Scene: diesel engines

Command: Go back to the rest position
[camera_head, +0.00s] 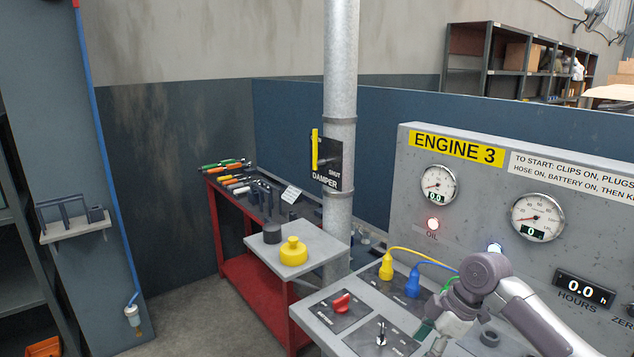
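One of my arms comes in from the lower right, in front of the Engine 3 panel (405,222). It bends over the sloped control desk (372,305). Its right gripper (434,338) points down near the bottom edge, beside the desk's controls. The fingers are small and partly hidden, so I cannot tell whether they are open, shut or holding anything. My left gripper is not in view.
The desk carries a red knob (341,302), a key switch (381,334), a yellow plug (386,266) and a blue plug (412,283). A yellow cap (293,251) sits on a grey shelf. A red tool bench (250,284) and a pipe (340,100) stand behind.

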